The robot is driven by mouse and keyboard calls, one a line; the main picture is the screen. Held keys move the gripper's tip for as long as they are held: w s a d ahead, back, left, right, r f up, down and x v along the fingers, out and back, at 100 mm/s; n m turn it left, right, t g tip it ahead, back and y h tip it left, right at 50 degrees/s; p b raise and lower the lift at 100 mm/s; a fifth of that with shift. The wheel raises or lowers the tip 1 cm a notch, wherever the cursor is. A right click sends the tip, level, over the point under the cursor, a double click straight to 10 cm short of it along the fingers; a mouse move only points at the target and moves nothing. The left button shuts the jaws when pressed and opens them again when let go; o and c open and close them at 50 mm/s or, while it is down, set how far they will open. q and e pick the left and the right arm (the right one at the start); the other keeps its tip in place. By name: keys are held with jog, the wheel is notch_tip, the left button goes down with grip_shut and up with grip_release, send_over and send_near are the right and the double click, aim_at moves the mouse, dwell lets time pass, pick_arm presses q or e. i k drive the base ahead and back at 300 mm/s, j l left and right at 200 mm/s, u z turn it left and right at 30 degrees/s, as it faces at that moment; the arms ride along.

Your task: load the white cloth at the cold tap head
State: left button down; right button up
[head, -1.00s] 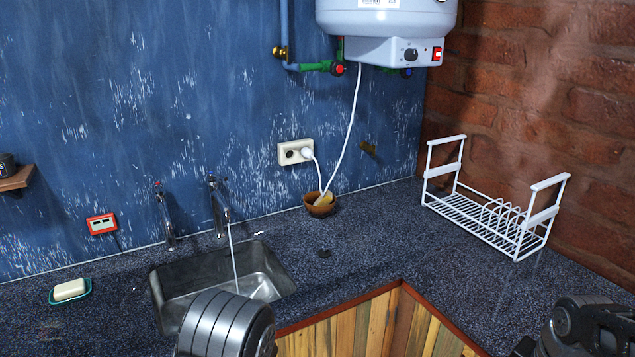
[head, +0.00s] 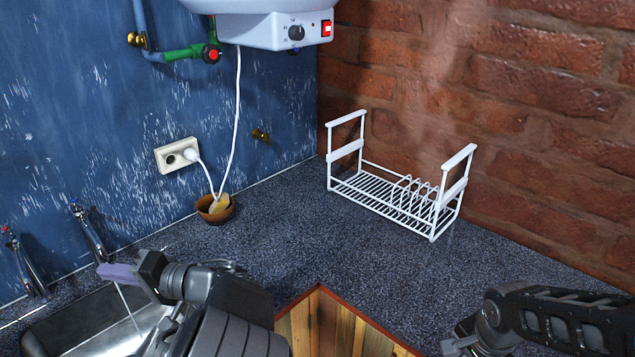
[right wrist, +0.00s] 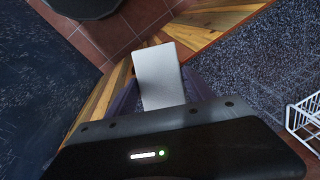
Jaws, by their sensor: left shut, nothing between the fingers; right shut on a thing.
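Two taps stand behind the sink in the head view. The cloth is out of the head view.
A sink (head: 65,325) lies at lower left. A white dish rack (head: 385,203) stands by the brick wall. A brown bowl (head: 214,211), a socket with a white plug (head: 190,154) and a water heater (head: 270,28) are at the back. The counter (head: 350,258) between is mostly clear.

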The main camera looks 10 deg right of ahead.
aim_at(75, 204)
jog(key=i, duration=0.85)
